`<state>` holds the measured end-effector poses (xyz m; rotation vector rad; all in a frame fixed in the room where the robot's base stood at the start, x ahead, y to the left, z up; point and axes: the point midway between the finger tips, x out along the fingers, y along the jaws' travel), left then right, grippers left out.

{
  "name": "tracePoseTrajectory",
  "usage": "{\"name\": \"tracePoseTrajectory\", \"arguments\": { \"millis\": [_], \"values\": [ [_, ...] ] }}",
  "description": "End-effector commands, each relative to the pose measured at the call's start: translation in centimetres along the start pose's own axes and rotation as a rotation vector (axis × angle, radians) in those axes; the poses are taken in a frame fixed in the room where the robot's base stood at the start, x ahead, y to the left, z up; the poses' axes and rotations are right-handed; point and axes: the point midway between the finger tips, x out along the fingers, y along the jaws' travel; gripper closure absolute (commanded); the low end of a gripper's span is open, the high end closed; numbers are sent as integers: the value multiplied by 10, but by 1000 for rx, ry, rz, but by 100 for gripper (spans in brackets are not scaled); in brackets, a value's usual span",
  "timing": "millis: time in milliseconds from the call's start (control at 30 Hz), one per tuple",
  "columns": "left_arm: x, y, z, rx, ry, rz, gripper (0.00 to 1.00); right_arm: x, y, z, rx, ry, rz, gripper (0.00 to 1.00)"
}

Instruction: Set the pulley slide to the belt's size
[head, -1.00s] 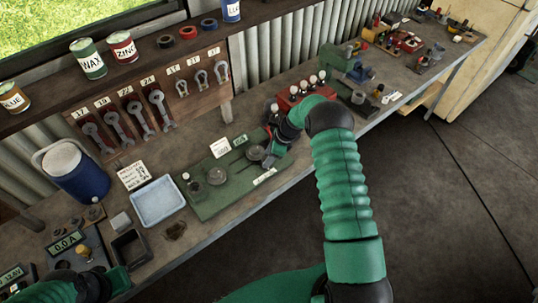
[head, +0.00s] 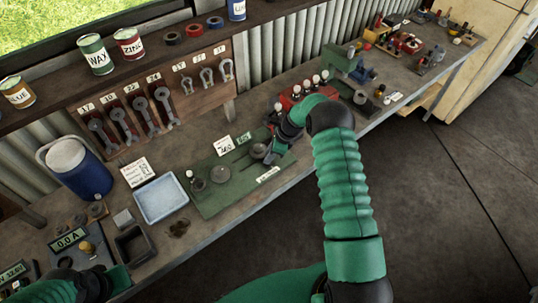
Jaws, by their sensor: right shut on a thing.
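The green pulley board (head: 207,201) lies on the bench with a slot running along it. A round grey pulley (head: 220,174) sits on its left part, and a second grey pulley on the slide (head: 259,150) sits toward its right end. My right gripper (head: 270,156) is shut at the slide, beside that right pulley; its fingers hide most of what they hold. A white card (head: 223,145) with writing stands behind the board, next to a small green readout (head: 243,138); their figures are too small to read surely.
A pale blue tray (head: 160,199), a dark open box (head: 133,244) and a blue jug (head: 82,171) stand to the left. A red block with white knobs (head: 296,94) stands close behind my right gripper. Wrenches (head: 130,118) hang on the back panel.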

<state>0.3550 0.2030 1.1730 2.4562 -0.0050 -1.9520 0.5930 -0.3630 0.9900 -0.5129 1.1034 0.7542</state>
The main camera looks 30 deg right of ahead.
Motion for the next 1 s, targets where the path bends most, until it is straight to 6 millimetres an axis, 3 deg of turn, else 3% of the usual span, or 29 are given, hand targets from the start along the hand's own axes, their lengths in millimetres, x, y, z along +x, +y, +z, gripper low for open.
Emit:
{"name": "tracePoseTrajectory", "arguments": {
  "millis": [33,767,1000],
  "values": [
    [0,0,0,0,0,0,100,1,2,-6,3,9,5,100],
    [0,0,0,0,0,0,100,2,3,-8,4,11,8,100],
    [-3,0,-1,0,0,0,100,12,31,19,1,8,14,100]
  ]
}}
